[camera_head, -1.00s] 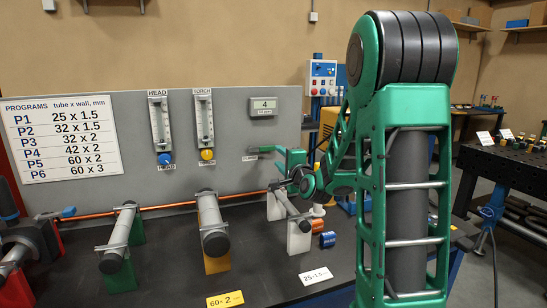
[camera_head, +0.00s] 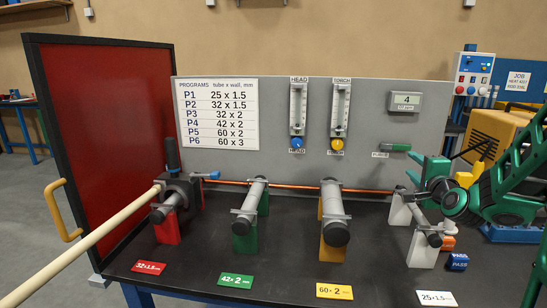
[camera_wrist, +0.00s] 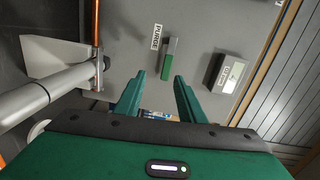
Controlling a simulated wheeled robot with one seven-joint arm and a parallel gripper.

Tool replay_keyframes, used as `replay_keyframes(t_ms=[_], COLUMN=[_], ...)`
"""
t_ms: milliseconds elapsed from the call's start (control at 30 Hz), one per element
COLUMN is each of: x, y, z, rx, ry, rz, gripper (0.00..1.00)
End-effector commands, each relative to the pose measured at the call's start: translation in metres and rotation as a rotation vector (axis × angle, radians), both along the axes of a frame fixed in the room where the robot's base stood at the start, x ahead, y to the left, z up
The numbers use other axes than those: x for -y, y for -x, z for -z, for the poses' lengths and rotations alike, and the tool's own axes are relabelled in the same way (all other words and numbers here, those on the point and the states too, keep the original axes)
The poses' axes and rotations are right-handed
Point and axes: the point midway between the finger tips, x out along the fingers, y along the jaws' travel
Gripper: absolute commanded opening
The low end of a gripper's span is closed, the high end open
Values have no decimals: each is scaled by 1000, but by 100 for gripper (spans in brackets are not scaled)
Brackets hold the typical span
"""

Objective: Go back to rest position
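My gripper (camera_wrist: 158,97) has its two green fingers apart in the wrist view, pointing toward the grey panel (camera_wrist: 130,35). The green purge lever (camera_wrist: 167,68) lies beyond the fingertips, apart from them. A small blue and brown thing (camera_wrist: 155,114) shows between the fingers near their base; I cannot tell whether it is held or lies behind. In the head view my green arm (camera_head: 505,190) comes in from the right, and its end is beside the purge lever (camera_head: 396,147), above the white tube stand (camera_head: 423,248).
Several tube stands, such as the green one (camera_head: 245,238) and yellow one (camera_head: 333,250), line the black bench (camera_head: 200,270). A copper tube (camera_head: 300,187) runs behind them. A red screen (camera_head: 95,130) and a long pale pole (camera_head: 80,245) are at left. A blue block (camera_head: 457,261) lies near my arm.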

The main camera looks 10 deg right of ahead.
Motion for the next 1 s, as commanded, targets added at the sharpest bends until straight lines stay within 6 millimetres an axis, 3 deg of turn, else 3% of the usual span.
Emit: replay_keyframes(t_ms=[133, 267, 400, 500, 700, 1000], x=[-54, -105, -147, -168, -188, -198], y=[5, 26, 63, 97, 155, 220], z=[17, 42, 67, 82, 100, 109], rx=[-175, -372, -567, -691, -862, -1015], ry=[181, 404, 642, 798, 1011, 1195], rz=[-135, -298, -482, -613, -820, -1043], gripper=[36, 36, 36, 36, 36, 36])
